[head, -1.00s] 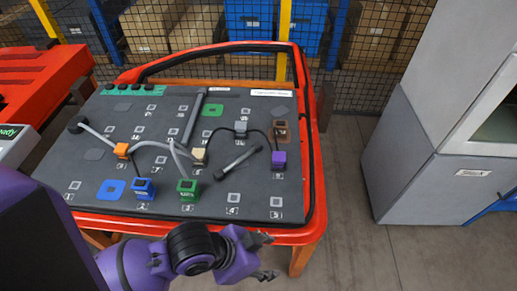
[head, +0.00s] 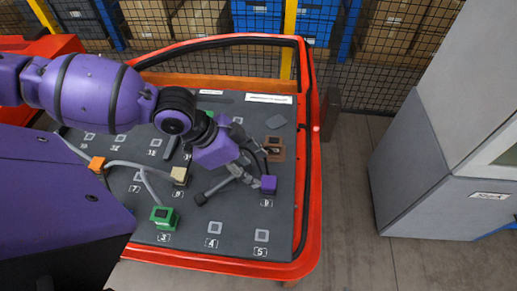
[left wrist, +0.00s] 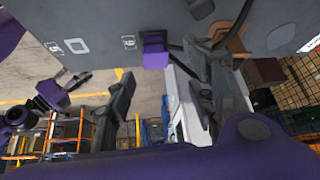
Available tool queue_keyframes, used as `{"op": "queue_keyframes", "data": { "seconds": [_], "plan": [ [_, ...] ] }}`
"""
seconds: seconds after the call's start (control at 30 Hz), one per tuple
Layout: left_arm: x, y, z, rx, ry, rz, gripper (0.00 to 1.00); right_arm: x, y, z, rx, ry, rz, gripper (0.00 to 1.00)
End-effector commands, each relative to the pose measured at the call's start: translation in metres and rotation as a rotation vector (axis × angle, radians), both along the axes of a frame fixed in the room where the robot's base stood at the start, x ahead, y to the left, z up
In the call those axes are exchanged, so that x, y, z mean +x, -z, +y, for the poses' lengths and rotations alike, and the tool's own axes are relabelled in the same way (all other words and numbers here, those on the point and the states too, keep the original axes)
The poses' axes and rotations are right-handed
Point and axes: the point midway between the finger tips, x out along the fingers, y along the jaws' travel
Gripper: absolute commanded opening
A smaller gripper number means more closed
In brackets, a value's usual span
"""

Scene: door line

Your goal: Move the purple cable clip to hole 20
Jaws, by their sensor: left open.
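The purple cable clip (head: 268,184) sits at the right side of the dark panel (head: 190,240), right of my left gripper. In the left wrist view the purple clip (left wrist: 155,55) shows beyond the fingers. My left gripper (head: 247,174) is open and empty, its fingers just left of the clip; I cannot tell whether they touch it. It also shows in the left wrist view (left wrist: 160,100), fingers apart. I cannot read a label for hole 20. A purple and dark arm end (left wrist: 45,100), apparently my right gripper, shows in the left wrist view; its jaws are unclear.
A brown clip (head: 274,148) stands behind the purple one. Cream (head: 179,176), orange (head: 97,163) and green (head: 163,216) clips stand to the left, with grey cable among them. A dark rod lies near my left gripper. A red frame (head: 308,150) borders the panel. A grey cabinet (head: 425,170) stands at right.

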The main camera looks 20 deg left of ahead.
Motion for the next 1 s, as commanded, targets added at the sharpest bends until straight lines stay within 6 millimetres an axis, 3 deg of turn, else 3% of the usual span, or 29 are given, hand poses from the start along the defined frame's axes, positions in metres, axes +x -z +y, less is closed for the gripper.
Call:
{"op": "queue_keyframes", "data": {
  "seconds": [0.33,0.47,0.7,0.93,1.0],
  "plan": [
    [0.01,0.038,-0.022,-0.003,0.0,0.003,0.49,-0.044,0.023,-0.002,0.002,0.018,0.088,0.49],
    [0.015,0.052,-0.03,-0.002,0.0,0.001,0.49,-0.041,0.022,-0.001,0.003,0.018,0.081,0.49],
    [0.018,0.065,-0.037,0.0,0.0,0.0,0.49,-0.017,0.008,0.001,0.005,0.011,0.031,0.49],
    [0.018,0.065,-0.037,0.0,-0.001,-0.001,0.49,-0.022,0.012,-0.001,0.002,0.015,0.042,0.49],
    [0.018,0.065,-0.037,0.0,-0.001,-0.001,0.41,-0.025,0.013,-0.002,0.002,0.016,0.048,0.49]
  ]
}}
